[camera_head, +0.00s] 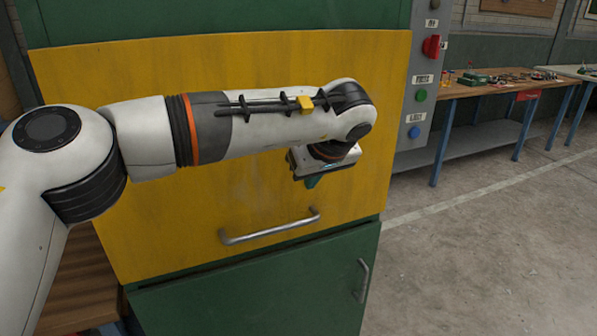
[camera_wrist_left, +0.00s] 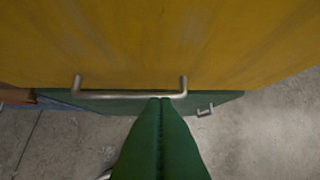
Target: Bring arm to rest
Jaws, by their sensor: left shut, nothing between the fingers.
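My left arm comes in from the left across the front of a yellow panel (camera_head: 150,228). My left gripper (camera_head: 311,182) hangs in front of the panel, above its silver bar handle (camera_head: 270,227). In the left wrist view, the green fingers of my left gripper (camera_wrist_left: 161,103) are together with nothing between them. Their tips overlap the handle (camera_wrist_left: 110,95) in that picture, but I cannot tell there whether they touch it. In the head view the fingers are mostly hidden by the wrist. My right gripper is not in view.
A green lower door (camera_head: 250,285) with its own handle (camera_head: 363,280) is below the panel. A grey control box (camera_head: 412,120) with red, green and blue buttons stands to the right. Beyond it is a workbench (camera_head: 480,88) with small items. The concrete floor (camera_head: 480,250) at right is clear.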

